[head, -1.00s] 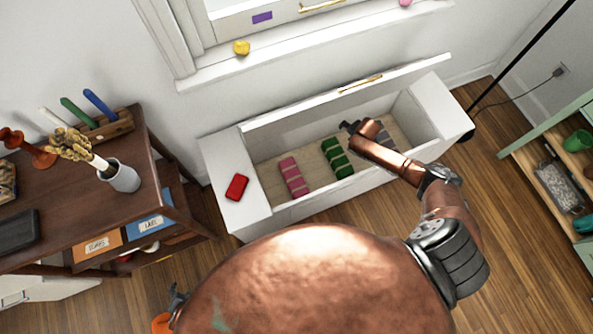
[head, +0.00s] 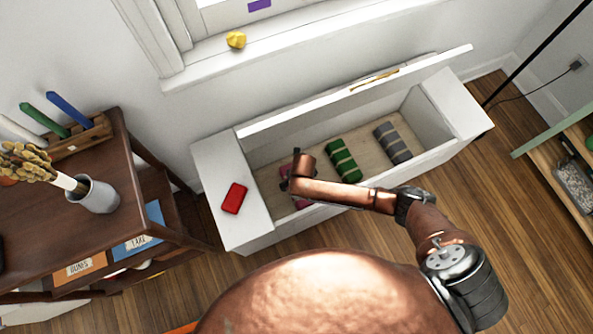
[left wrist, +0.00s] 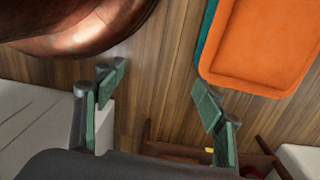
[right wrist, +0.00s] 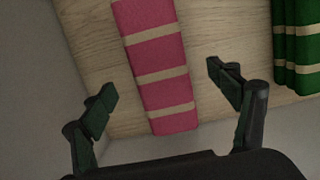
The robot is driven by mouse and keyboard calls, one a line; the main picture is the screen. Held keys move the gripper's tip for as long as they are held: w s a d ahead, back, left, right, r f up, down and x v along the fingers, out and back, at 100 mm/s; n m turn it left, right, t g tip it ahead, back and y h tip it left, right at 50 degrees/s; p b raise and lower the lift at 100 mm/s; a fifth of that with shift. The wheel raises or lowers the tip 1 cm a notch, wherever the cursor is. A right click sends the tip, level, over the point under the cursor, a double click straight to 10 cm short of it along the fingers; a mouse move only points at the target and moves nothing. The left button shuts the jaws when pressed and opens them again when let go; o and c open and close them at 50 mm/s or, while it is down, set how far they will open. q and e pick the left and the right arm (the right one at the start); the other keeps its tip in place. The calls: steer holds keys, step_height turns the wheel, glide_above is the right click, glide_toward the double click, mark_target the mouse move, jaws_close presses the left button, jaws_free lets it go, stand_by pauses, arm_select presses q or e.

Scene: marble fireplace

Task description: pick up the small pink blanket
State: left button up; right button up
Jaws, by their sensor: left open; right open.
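The pink blanket (right wrist: 158,70), rolled or folded with tan bands, lies on the wooden floor of the open white bench (head: 262,228). In the head view my right arm covers most of it, and only bits of pink (head: 302,204) show. My right gripper (head: 290,168) is over it inside the bench. In the right wrist view the open right gripper (right wrist: 164,88) has its fingers either side of the blanket's near end, with nothing held. My left gripper (left wrist: 165,82) is open and empty above the wood floor, away from the bench; it is not visible in the head view.
A green blanket (head: 343,160) and a grey blanket (head: 392,143) lie to the right in the bench. A red object (head: 234,198) is on its left end. The raised lid (head: 350,92) stands behind. An orange cushion-like item (left wrist: 262,40) is near my left gripper.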

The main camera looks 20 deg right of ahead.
step_height(320, 180, down, 4)
steer(key=shift+w+r+b, duration=0.15)
steer(key=shift+r+b, duration=0.1)
steer(key=shift+b, duration=1)
steer(key=shift+w+f+b, duration=0.2)
steer(key=shift+f+b, duration=0.25)
steer(key=shift+f, duration=0.25)
arm_select(q)
steer(key=shift+t+h, duration=0.5)
steer(key=shift+t, duration=0.3)
steer(key=w+d+r, duration=0.2)
steer(key=w+d, duration=0.1)
steer(key=shift+w+r, duration=0.2)
steer(key=shift+r, duration=0.05)
arm_select(e)
steer(key=shift+d, duration=0.1)
steer(key=c, duration=1.4)
